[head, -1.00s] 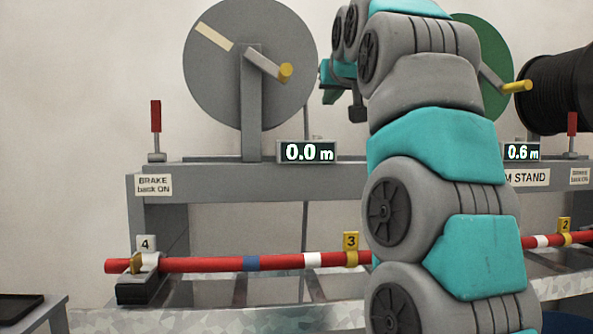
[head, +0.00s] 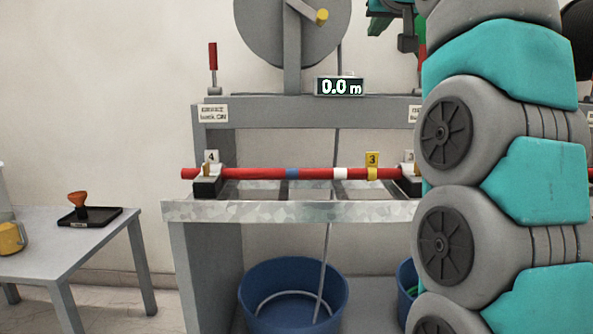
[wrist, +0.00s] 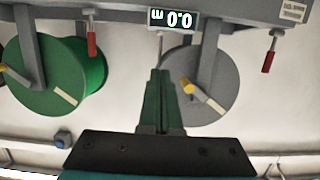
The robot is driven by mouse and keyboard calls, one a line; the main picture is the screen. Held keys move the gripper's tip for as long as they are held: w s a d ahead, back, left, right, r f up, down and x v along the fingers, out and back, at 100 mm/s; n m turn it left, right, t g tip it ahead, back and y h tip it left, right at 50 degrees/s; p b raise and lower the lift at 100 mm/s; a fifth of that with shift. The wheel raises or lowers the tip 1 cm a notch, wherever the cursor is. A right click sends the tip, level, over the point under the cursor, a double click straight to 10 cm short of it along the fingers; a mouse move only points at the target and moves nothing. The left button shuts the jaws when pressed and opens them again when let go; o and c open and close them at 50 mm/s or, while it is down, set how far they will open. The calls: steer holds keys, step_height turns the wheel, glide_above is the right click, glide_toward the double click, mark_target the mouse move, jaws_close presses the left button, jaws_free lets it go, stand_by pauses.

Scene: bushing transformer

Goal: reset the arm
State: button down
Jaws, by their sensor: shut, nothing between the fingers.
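My gripper (wrist: 160,72) shows in the wrist view as two dark green fingers pressed together, with nothing between them. It points toward the reel stand, just below the upside-down 0.0 m display (wrist: 172,19). The grey reel (wrist: 212,95) is on its right and the green reel (wrist: 55,75) on its left in that view. In the head view my grey and teal arm rises along the right side, raised above the bench. Only a small part of the wrist end shows at the top edge, and the fingers are not clear there.
A red rod (head: 260,173) with coloured bands lies in clamps on the bench (head: 290,211). A blue tub (head: 293,295) stands below, with a grey line running into it. A side table (head: 60,240) with a black tray (head: 91,217) is at the left. The floor between is partly clear.

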steer(key=s+a+f+g+p, duration=0.1)
steer(key=s+f+g, duration=0.25)
steer(key=f, duration=0.75)
steer(key=s+f+n+g, duration=0.1)
steer(key=s+f+g, duration=0.25)
steer(key=f, duration=0.65)
steer(key=s+a+f+g+p, duration=0.15)
steer(key=s+f, duration=0.25)
steer(key=f, duration=0.7)
steer(key=s+d+f+g, duration=0.1)
steer(key=s+f+g, duration=0.3)
steer(key=s+f, duration=0.8)
steer(key=s+d+f+m+g, duration=0.1)
steer(key=s+f+g, duration=0.3)
steer(key=s+f, duration=0.9)
steer(key=s, duration=0.6)
steer(key=shift+s+d+f+g+p, duration=0.15)
steer(key=shift+s+d+g+p, duration=0.1)
steer(key=shift+g+p, duration=0.15)
